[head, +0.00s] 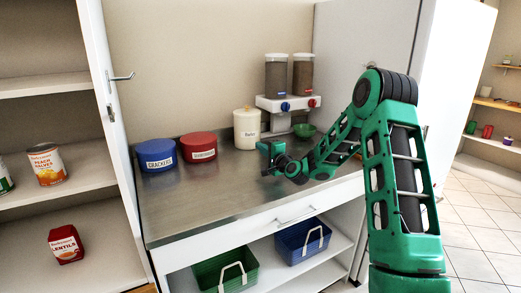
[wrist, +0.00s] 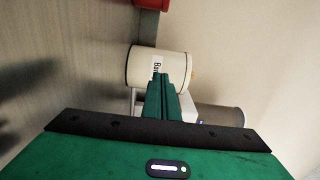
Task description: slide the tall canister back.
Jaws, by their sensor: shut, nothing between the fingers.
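The tall canister (head: 247,130) is cream with a lid and a dark-lettered label. It stands upright near the back of the steel counter, between the red tin and the dispenser. It also shows in the wrist view (wrist: 140,66), straight beyond my fingers. My gripper (head: 262,147) is low over the counter, at the front right of the canister in the head view. Its green fingers are together and empty in the wrist view (wrist: 165,80), overlapping the canister's label. I cannot tell whether the fingertips touch it.
A blue crackers tin (head: 157,156) and a red tin (head: 199,147) stand left of the canister. The counter's front left (head: 185,210) is clear.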

